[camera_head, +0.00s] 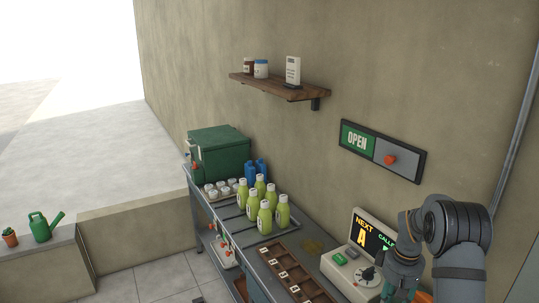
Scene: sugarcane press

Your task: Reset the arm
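My arm enters at the lower right, in front of the wall and beside the counter's right end. Its dark grey joint is raised and its wrist hangs down over the right side of the counter display. My gripper (398,289) is at the bottom edge of the picture, small and partly cut off. I cannot see its fingertips clearly or whether they hold anything. A bit of orange and green shows right beside it.
The counter holds a display (371,237) with a dial, a wooden compartment tray (272,262), several green bottles (265,217), blue containers (256,170) and a green box (217,153). Above are a shelf (275,89) and an OPEN sign (383,151).

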